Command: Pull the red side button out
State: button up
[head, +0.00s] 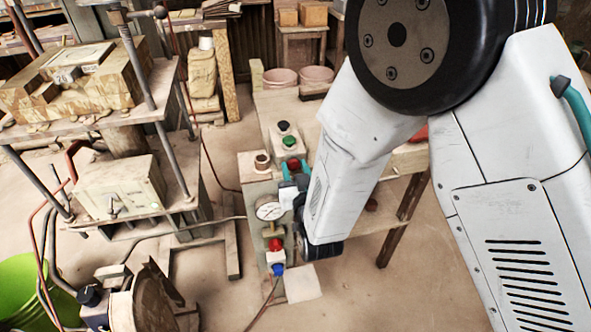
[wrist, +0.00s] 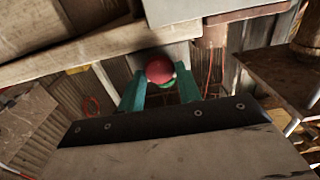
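The grey control box (head: 262,190) stands at the end of the workbench. My gripper (head: 294,172) has teal fingers and is beside the box, partly hidden by my own wrist. A red round button (head: 293,164) shows between the fingertips. In the wrist view a red ball-shaped knob (wrist: 160,69) sits between the two teal fingertips (wrist: 160,82), which stand apart on either side of it. I cannot tell whether they press on it. A second red button (head: 275,245) is on the lower front of the box, clear of the fingers.
A green button (head: 289,141) and a black button (head: 284,127) are on top of the box. A pressure gauge (head: 269,208) and a blue button (head: 278,269) are on its front. The press (head: 120,185) stands left, with open floor between.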

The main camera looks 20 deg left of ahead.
grip_shut()
jog(key=shift+s+d, duration=0.35)
jog(key=shift+s, duration=0.25)
jog(key=o, duration=0.6)
grip_release()
jog(key=v, duration=0.8)
jog(key=shift+w, duration=0.1)
